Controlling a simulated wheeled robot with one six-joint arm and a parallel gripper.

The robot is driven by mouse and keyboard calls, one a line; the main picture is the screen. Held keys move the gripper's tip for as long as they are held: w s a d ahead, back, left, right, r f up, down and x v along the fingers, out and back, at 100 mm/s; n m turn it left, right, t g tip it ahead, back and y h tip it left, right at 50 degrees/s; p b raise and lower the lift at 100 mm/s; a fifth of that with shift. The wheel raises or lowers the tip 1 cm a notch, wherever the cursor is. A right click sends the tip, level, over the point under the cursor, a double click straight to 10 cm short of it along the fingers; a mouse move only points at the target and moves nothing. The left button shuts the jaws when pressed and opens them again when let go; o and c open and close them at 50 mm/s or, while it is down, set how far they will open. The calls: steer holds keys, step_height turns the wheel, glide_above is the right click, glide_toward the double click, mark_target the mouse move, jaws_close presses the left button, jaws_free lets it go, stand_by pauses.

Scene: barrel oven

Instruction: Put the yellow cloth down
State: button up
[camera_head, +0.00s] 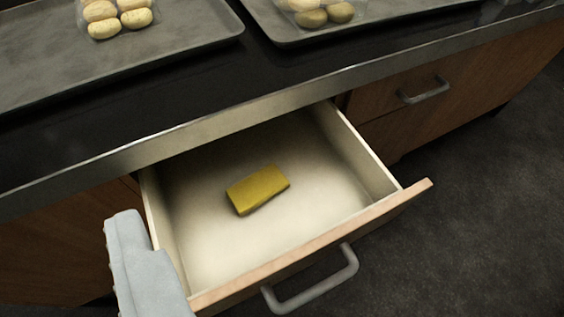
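The yellow cloth (258,190) is a small folded block. It lies flat on the pale bottom of an open drawer (310,235), left of the drawer's middle and clear of its walls. Part of my gripper (143,262) shows at the lower left as a light grey finger with a ridged left edge. It is in front of the drawer's left wall and apart from the cloth. No second finger is visible, so its opening cannot be judged.
A dark counter (290,75) with a metal edge runs above the drawer. Two grey trays, one at left (190,45) and one at right (400,12), hold pale round buns. A closed drawer handle (425,90) is at the right. Dark floor lies at the lower right.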

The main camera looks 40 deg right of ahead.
steer(key=s+r+n+t, duration=0.4)
steer(key=s+r, duration=0.4)
steer(key=s, duration=0.1)
steer(key=shift+s, duration=0.3)
steer(key=shift+o, duration=0.3)
steer(key=shift+w, duration=0.1)
steer(key=w+d+f+m+g+h, duration=0.1)
steer(key=w+d+f+m+g, duration=0.1)
steer(key=w+f+m+g, duration=0.9)
steer(key=m+g+h, duration=0.3)
steer(key=m+g, duration=0.4)
steer(key=m, duration=0.1)
glide_toward(244, 194)
steer(key=x, duration=0.9)
steer(key=shift+r, duration=0.1)
